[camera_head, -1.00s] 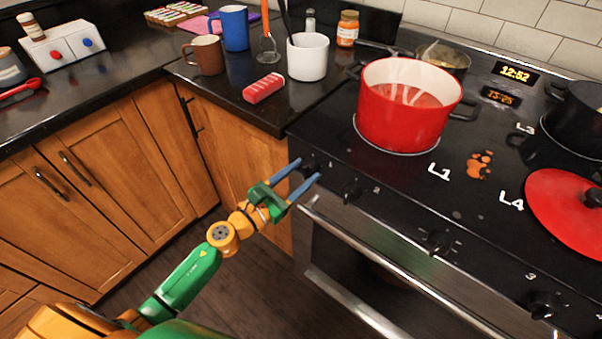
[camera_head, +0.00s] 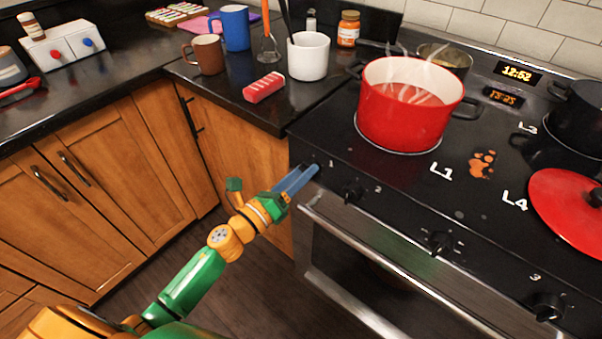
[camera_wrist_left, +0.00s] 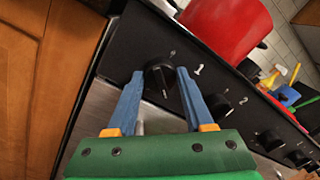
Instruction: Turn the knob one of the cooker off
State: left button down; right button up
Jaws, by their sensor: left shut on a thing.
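Knob one (camera_wrist_left: 159,78) is a round black dial on the cooker's black front panel, beside a white "1", in the left wrist view. My left gripper (camera_wrist_left: 160,74) has its two blue fingers on either side of this knob, shut on it. In the head view, my left gripper (camera_head: 307,173) reaches the panel's left end, and its fingers hide most of the knob. The cooker (camera_head: 330,140) is black with a steel oven door below. My right gripper is in neither view.
Knob two (camera_head: 353,192) sits just to the right. More knobs follow, including one (camera_head: 438,242) farther along. A red steaming pot (camera_head: 400,115) stands on burner L1. The oven handle (camera_head: 385,265) runs below the panel. Wooden cabinets (camera_head: 245,165) are at the left.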

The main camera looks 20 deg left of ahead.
pick_arm(q)
jog(key=n+p, duration=0.2)
jog(key=n, duration=0.7)
jog(key=n+y+p, duration=0.1)
jog(key=n+p, duration=0.1)
jog(key=n, duration=0.7)
jog(key=n+y+p, duration=0.1)
jog(key=n+p, duration=0.2)
jog(key=n, duration=0.6)
jog(key=shift+s+d+f, duration=0.1)
jog(key=shift+d+f, duration=0.1)
jog(key=shift+f, duration=0.05)
jog(key=shift+c, duration=1.4)
grip_release()
jog(key=v, duration=0.7)
